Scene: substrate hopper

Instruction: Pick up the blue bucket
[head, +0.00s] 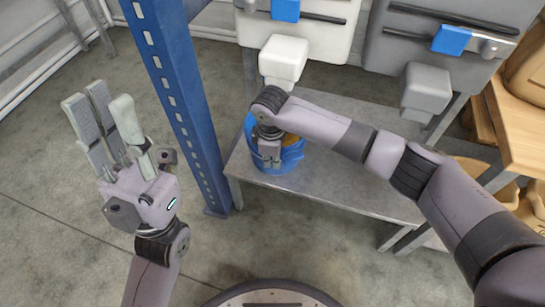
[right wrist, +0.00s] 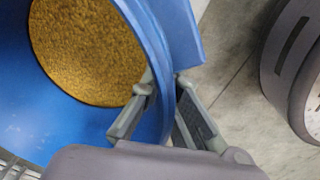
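The blue bucket (head: 291,157) stands on the grey metal bench under the left hopper spout, partly hidden by my right gripper. In the right wrist view the bucket (right wrist: 165,50) holds golden-brown granular material (right wrist: 88,50). My right gripper (head: 270,160) reaches down at the bucket's near side. In the right wrist view its fingers (right wrist: 163,88) straddle the rim, one inside and one outside, with the tips close against the wall; it looks shut on the rim. My left gripper (head: 103,110) is open and empty, raised to the left of the blue post, away from the bucket.
The metal bench (head: 350,190) has free room right of the bucket. A blue perforated post (head: 178,100) stands left of it. White (head: 285,60) and grey (head: 425,90) spouts hang above. A wooden table (head: 520,120) is at the right.

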